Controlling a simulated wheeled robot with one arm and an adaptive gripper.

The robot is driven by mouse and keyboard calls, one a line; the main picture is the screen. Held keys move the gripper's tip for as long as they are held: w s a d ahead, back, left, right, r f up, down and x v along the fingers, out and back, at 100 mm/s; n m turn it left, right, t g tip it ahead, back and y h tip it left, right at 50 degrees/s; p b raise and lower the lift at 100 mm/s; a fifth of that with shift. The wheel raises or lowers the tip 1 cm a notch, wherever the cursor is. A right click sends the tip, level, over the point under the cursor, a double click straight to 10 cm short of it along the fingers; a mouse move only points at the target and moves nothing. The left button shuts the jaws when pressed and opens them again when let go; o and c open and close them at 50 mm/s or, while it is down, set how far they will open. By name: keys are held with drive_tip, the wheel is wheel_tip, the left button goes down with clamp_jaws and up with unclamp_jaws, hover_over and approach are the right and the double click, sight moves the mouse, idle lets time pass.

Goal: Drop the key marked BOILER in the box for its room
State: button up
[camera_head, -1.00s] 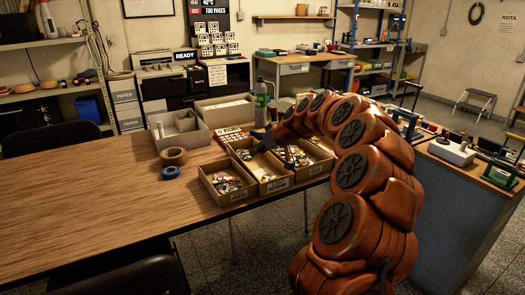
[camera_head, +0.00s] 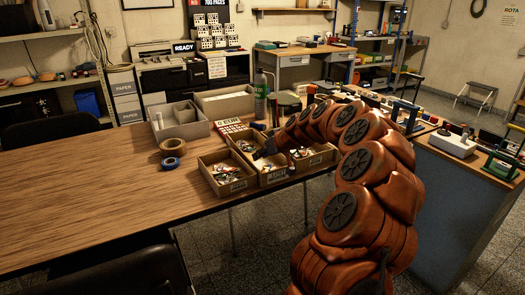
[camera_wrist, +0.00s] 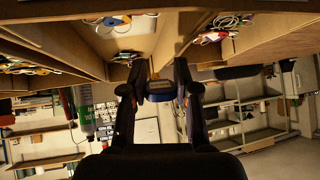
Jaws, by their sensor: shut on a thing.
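My gripper (camera_wrist: 160,90) is shut on a small blue thing with a tan face (camera_wrist: 160,87), seen between the fingertips in the wrist view. It looks like a key tag, but no marking is readable. In the head view my gripper (camera_head: 262,148) is low over the group of open cardboard key boxes. These include a front left box (camera_head: 228,187), a middle box (camera_head: 272,178) and a right box (camera_head: 318,167). Each holds a jumble of keys and tags. Their front labels are too small to read. My arm hides parts of the right and back boxes.
A grey divided tray (camera_head: 183,132), two tape rolls (camera_head: 172,147) and a green-labelled bottle (camera_head: 261,98) stand around the boxes. The wooden table (camera_head: 90,190) is clear on the left. A side bench (camera_head: 455,190) with gadgets stands at right.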

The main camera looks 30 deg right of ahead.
drive_tip(key=shift+f, duration=0.25)
drive_tip(key=o, duration=1)
drive_tip(key=v, duration=1.2)
